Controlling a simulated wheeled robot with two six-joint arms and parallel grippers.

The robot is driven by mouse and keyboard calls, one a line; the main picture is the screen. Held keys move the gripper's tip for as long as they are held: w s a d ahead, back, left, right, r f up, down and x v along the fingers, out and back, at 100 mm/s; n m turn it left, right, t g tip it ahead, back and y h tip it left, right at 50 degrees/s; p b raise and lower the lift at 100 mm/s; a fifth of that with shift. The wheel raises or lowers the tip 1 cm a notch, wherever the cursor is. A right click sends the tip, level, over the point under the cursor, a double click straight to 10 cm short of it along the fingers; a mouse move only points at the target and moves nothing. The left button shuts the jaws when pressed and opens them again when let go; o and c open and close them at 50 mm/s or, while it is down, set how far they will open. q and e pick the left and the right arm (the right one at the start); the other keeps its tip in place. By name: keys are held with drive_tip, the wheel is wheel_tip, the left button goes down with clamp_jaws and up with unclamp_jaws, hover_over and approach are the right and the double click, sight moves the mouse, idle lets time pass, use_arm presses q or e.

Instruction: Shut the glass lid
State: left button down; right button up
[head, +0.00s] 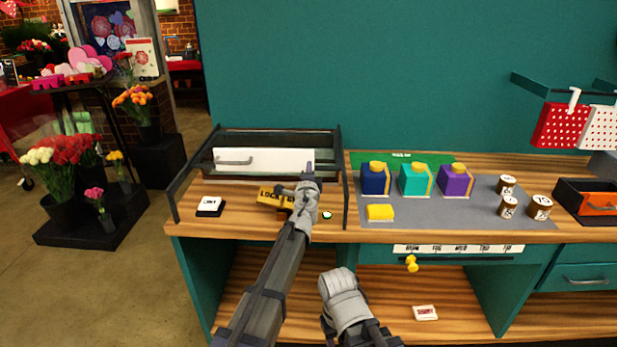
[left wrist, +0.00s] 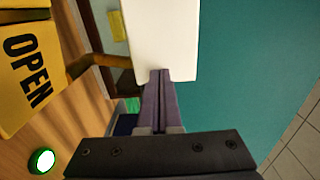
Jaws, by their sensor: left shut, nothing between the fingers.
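The glass lid's dark frame (head: 188,176) belongs to the case at the back left of the counter. Its clear pane is hard to make out, so I cannot tell its exact angle. A white front with a grey handle (head: 236,161) stands inside the case; a white panel (left wrist: 165,35) also fills the top of the left wrist view. My left gripper (head: 309,168) is shut and empty, its fingertips in front of the white panel, near the case's right side. In the left wrist view its fingers (left wrist: 160,88) are together. My right gripper's fingers do not show, only my right wrist.
Blue (head: 375,181), teal (head: 415,182) and purple (head: 455,182) boxes stand on a grey mat (head: 440,213) to the right.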

use_arm(q)
drive_tip(key=w, duration=0.8)
drive_tip(key=shift+w, duration=0.3)
drive_tip(key=shift+s+r, duration=0.1)
